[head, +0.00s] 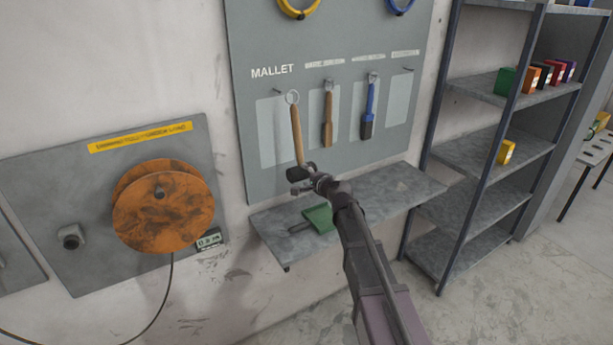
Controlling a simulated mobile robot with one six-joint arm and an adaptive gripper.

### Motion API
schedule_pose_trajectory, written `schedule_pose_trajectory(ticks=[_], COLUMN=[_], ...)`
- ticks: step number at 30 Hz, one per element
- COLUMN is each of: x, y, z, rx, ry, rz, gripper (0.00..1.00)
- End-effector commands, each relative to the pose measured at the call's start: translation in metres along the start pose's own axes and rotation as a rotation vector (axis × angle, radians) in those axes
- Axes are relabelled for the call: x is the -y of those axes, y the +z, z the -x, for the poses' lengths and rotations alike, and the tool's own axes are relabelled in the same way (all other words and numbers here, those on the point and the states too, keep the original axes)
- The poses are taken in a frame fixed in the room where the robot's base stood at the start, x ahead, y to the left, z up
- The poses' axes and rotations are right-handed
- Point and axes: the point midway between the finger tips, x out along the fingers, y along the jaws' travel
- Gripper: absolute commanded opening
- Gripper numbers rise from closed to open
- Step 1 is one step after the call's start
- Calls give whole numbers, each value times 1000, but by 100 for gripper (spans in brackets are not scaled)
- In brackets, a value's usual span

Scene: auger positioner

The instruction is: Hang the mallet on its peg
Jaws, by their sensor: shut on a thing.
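The mallet has a wooden handle (297,135) with a metal ring (292,98) at its top end and a dark head at its bottom. My gripper (308,183) is shut on the mallet near the head and holds it upright, ring up, in front of the grey tool board (245,140). The mallet's peg (277,92) sticks out under the MALLET label, above a pale outline panel. The ring appears just right of the peg at nearly the same height. I cannot tell the depth gap between them, but the ring does not look to be around the peg.
A wooden-handled brush (328,115) and a blue-handled brush (369,108) hang to the right. A bare peg (407,69) is at far right. A narrow shelf (400,190) below holds a green-headed tool (319,217). An orange reel (165,210) is at left, a shelving rack (480,150) at right.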

Motion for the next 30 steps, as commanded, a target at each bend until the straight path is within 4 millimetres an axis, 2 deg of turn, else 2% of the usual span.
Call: schedule_pose_trajectory(ticks=[16,30], x=[0,2], y=[-1,-2], z=[-3,-20], rx=[0,-1], ry=[0,0], rz=[0,-1], gripper=[13,13])
